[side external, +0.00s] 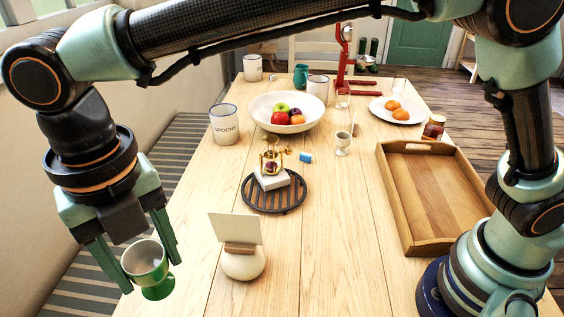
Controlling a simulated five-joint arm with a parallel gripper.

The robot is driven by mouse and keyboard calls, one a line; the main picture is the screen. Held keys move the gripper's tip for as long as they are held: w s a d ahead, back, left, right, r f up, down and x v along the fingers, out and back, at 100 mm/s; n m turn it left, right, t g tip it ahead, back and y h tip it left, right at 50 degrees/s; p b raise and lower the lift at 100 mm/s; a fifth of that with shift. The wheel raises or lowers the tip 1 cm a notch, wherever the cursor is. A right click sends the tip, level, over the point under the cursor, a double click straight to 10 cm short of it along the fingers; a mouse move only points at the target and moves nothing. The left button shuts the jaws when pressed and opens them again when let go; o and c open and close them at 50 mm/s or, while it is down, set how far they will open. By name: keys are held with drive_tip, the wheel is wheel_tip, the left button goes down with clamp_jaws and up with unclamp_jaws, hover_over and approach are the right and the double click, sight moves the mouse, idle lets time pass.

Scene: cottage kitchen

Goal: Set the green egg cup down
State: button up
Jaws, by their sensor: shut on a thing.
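The green egg cup (146,264) is at the lower left of the side external view, near the table's left edge. It is green outside with a pale inside, and its bowl leans a little, its mouth towards the camera. My gripper (152,274) points down and is shut on the egg cup, one finger on each side of it. The cup's green foot shows below the bowl. I cannot tell whether the foot touches the wooden table (190,290) or is above it.
A white rounded card holder (243,264) with a blank card stands right of the cup. Behind it, a dark round trivet (292,204) bears a white block with a brass object. A wooden tray (392,200) lies at right. A fruit bowl (266,117) and mugs stand farther back.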

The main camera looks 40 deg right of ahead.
wheel_tip(320, 180, down, 19)
drive_tip(key=shift+f, duration=0.1)
idle(0.4)
drive_tip(key=shift+f, duration=0.1)
drive_tip(key=o, duration=1.4)
